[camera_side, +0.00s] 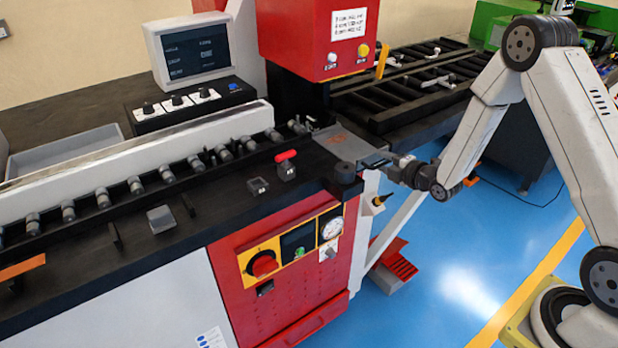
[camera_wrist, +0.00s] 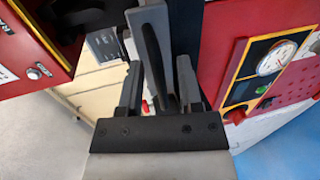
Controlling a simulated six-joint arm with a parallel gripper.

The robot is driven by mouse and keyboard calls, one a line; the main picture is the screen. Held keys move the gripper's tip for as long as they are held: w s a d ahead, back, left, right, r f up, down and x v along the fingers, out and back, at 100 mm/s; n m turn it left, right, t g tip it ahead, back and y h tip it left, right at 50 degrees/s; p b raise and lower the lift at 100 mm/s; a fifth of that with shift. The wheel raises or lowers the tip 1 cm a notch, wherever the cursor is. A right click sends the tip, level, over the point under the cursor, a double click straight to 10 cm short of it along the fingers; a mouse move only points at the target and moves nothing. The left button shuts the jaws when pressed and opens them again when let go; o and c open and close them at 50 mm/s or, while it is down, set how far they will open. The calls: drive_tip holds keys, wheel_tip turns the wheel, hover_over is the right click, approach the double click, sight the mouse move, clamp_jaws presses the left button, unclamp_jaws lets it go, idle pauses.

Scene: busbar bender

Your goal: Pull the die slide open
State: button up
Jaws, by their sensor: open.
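The die slide (camera_side: 342,143) is a flat grey plate at the right end of the black machine bed, below the red press head. A dark bar at its outer end points toward my gripper (camera_side: 378,162). In the wrist view my gripper (camera_wrist: 158,75) is open, with one finger on each side of a dark upright bar (camera_wrist: 152,55). The grey plate (camera_wrist: 146,16) shows beyond the bar. I cannot tell whether either finger touches the bar. In the side view the fingertips partly hide the bar.
The red press head (camera_side: 318,40) hangs above the slide. A red-handled block (camera_side: 286,165) and a roller row (camera_side: 135,185) sit on the bed. Blue floor (camera_side: 450,260) is open on the right.

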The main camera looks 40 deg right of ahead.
clamp_jaws()
idle(1.4)
